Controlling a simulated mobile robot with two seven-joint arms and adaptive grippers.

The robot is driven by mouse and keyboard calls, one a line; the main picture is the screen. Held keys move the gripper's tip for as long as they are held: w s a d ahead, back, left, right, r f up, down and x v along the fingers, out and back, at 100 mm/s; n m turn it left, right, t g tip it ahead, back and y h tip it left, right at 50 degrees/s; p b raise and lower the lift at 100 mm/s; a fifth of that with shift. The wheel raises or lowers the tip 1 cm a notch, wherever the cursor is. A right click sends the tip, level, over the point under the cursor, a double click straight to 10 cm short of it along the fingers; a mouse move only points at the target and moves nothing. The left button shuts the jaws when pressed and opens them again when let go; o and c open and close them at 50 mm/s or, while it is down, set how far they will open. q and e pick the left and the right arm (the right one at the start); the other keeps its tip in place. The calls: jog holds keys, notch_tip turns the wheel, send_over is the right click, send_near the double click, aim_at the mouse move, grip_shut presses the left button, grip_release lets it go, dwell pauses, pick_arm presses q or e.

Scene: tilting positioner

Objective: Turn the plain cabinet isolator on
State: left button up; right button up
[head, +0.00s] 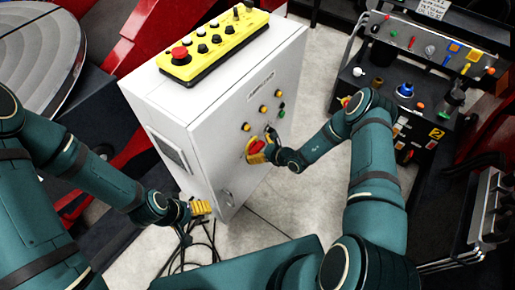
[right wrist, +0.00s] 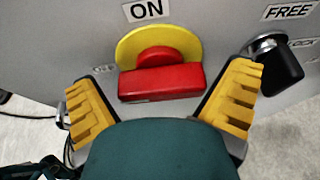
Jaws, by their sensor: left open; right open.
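The cabinet isolator is a red handle (right wrist: 160,83) on a yellow disc (right wrist: 128,50) on the white cabinet's (head: 190,90) front. In the right wrist view its bar lies roughly level, below an ON label (right wrist: 146,9); a partly hidden label, seemingly OFF, is to its left. It also shows in the head view (head: 254,147). My right gripper (right wrist: 165,85) is open, one yellow finger on each side of the bar, with no clear contact. It also shows in the head view (head: 262,155), partly hidden by its wrist. My left gripper (head: 202,208) is open and empty near the cabinet's lower corner.
A black handle (right wrist: 280,62) by the FREE and LOCK labels sits close to my right finger. A yellow pendant (head: 215,45) lies on the cabinet top. Cables (head: 190,250) lie below my left gripper. A tool cart (head: 425,90) stands at right.

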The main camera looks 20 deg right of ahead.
jog(key=c, duration=0.9)
jog(key=shift+d+f+m+g+y+b, duration=0.15)
jog(key=shift+m+g+y+b, duration=0.35)
jog(key=shift+m+b, duration=0.55)
jog(key=shift+w+m+g+y+b, duration=0.15)
jog(key=shift+m+g+y+b, duration=0.15)
jog(key=shift+m+y+b, duration=0.4)
jog(key=shift+d+m+y+b, duration=0.15)
jog(key=shift+m+y+b, duration=0.25)
jog(key=shift+m, duration=0.65)
jog(key=m+y, duration=0.1)
jog(key=m, duration=0.1)
jog(key=shift+m+g+y, duration=0.3)
jog(key=shift+g+y, duration=0.1)
jog(key=m+y, duration=0.1)
jog(key=m, duration=0.1)
jog(key=m+y, duration=0.1)
jog(key=m, duration=0.2)
jog(key=shift+w+d+f+t, duration=0.1)
jog(key=shift+f+t, duration=0.1)
jog(key=shift+t, duration=0.1)
